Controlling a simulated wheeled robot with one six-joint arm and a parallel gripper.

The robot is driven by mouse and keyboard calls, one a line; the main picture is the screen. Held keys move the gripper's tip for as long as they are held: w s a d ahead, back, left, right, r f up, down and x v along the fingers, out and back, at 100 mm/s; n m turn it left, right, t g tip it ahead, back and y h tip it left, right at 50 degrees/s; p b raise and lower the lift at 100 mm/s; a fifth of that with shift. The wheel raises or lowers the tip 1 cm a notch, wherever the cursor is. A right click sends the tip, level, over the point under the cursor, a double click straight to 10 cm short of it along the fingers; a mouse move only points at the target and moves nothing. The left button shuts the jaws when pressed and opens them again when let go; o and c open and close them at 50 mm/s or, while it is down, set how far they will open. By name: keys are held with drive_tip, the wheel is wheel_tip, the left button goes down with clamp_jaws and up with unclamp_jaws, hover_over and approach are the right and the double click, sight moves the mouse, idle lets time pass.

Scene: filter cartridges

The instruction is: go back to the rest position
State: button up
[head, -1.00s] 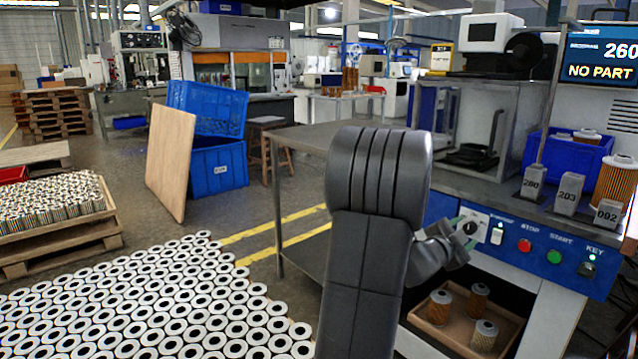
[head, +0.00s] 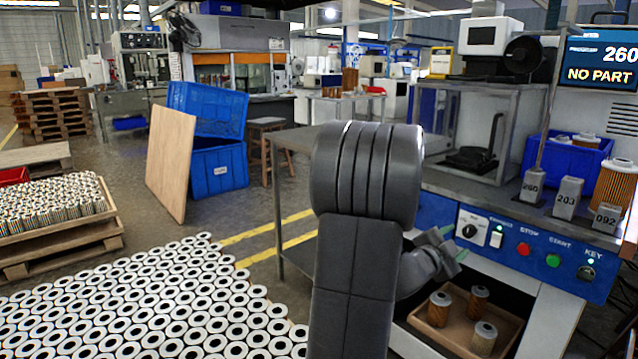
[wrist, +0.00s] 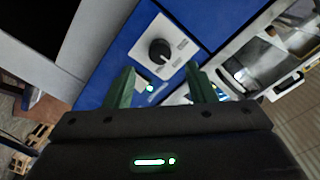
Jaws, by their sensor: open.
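My gripper (wrist: 165,88) is open and empty in the wrist view, its two green fingers apart. Beyond the fingers is the blue control panel (wrist: 115,70) with a black rotary knob (wrist: 160,52) on a white plate. In the head view my arm stands in the middle, and my gripper (head: 460,248) is at its right, partly hidden by the arm and close to the panel. The knob (head: 469,231) shows just right of the gripper, with a gap between them.
Red stop button (head: 523,249), green start button (head: 553,261) and key switch (head: 586,272) sit along the panel. Below is a wooden tray (head: 437,336) with 3 cartridges. A grey table (head: 300,140) stands behind my arm. The screen (head: 600,62) reads "260 NO PART".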

drive_tip(key=x, duration=0.6)
drive_tip(key=shift+d+r, duration=0.1)
drive_tip(key=shift+r, duration=0.05)
drive_tip(key=n+p, duration=0.1)
drive_tip(key=n, duration=0.1)
drive_tip(key=shift+r+n+p, duration=0.1)
drive_tip(key=shift+n+p, duration=0.2)
drive_tip(key=n+p, duration=0.2)
drive_tip(key=n, duration=0.1)
drive_tip(key=n+p, duration=0.5)
drive_tip(key=n, duration=0.1)
drive_tip(key=p, duration=0.1)
approach(467, 232)
drive_tip(key=shift+f+v, duration=0.25)
drive_tip(key=shift+v, duration=0.8)
